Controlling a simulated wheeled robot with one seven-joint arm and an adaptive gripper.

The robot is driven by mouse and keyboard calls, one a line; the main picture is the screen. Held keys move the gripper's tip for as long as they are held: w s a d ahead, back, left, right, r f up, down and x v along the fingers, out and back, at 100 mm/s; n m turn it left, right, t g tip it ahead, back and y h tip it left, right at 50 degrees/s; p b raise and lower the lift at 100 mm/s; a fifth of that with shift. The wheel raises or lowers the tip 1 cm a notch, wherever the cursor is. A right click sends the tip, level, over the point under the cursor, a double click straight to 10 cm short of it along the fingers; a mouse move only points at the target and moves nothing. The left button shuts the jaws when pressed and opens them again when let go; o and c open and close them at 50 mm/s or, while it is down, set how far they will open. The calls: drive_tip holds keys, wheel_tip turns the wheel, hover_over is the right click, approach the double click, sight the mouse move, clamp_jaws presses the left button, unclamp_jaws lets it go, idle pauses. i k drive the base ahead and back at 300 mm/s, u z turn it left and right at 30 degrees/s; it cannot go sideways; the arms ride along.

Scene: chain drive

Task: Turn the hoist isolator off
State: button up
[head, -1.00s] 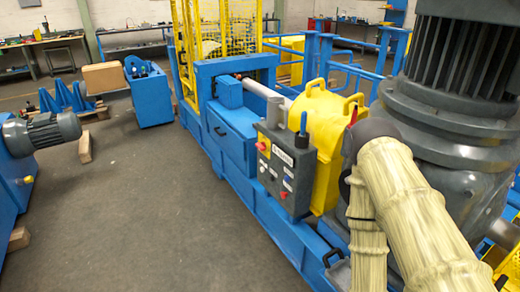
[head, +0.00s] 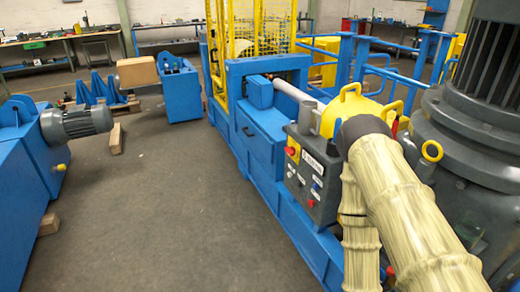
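A grey control box (head: 325,172) stands on the near side of the blue machine frame, right of the picture's middle. On its left end is a red knob on a yellow plate (head: 292,152), which looks like a rotary isolator; which way it points is too small to tell. The box also has a white label (head: 313,162), small buttons and a red button (head: 311,203). Its lettering is unreadable, so I cannot tell whether it names the hoist. My sleeved arm passes just right of the box and hides its right edge. My gripper is not in view.
The blue machine frame (head: 257,140) runs along the box's left. A yellow guard (head: 352,108) is behind the box, partly hidden by my arm. A large grey motor (head: 470,140) stands at right. Open floor (head: 165,210) lies at left, beside another blue machine with a motor (head: 78,122).

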sight(291, 152)
drive_tip(key=u, duration=0.35)
drive_tip(key=i, duration=1)
drive_tip(key=z, duration=0.3)
